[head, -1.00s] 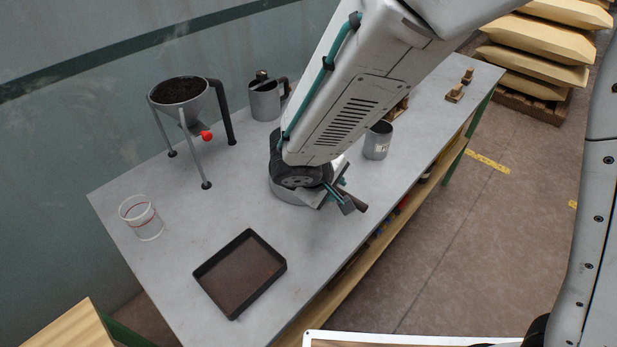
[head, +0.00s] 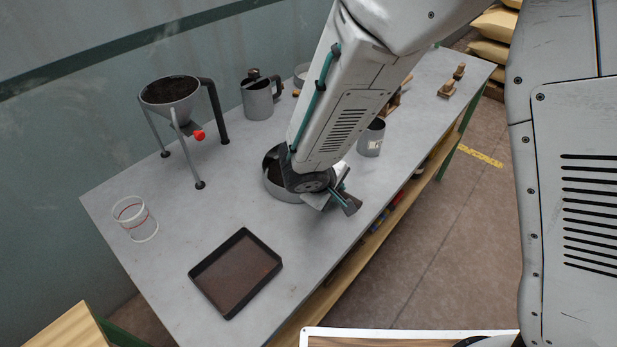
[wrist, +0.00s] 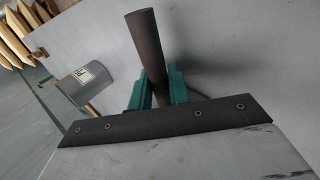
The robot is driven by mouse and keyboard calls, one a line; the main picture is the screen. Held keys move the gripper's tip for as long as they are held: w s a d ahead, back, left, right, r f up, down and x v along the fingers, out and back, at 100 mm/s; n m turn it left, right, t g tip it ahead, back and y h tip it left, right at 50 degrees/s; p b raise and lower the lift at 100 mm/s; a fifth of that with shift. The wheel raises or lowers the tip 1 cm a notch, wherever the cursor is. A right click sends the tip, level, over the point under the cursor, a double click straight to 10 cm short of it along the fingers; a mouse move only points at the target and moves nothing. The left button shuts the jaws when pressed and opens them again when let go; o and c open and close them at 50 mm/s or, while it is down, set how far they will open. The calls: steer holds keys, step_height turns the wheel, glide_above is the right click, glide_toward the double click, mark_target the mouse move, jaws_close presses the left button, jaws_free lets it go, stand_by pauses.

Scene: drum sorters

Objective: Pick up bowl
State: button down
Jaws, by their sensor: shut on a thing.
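The bowl (head: 281,192) is a round grey vessel on the table in the head view, mostly covered by my arm; its left wall and dark inside show. My gripper (head: 340,190) is at its right side. In the wrist view my gripper's green fingers (wrist: 158,92) are shut on a dark round bar (wrist: 147,45), which sticks out past them. The bar looks like the bowl's handle, but where it joins the bowl is hidden. I cannot tell whether the bowl is clear of the table.
A dark tray (head: 236,312) and clear cup (head: 136,222) stand on the left part of the table. A funnel on legs (head: 170,98), a grey jug (head: 257,102) and a grey can (head: 369,142) stand farther back. Bare table lies between the tray and bowl.

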steer(key=shift+r, duration=0.15)
step_height(320, 180, up, 14)
stand_by(1.2)
stand_by(0.6)
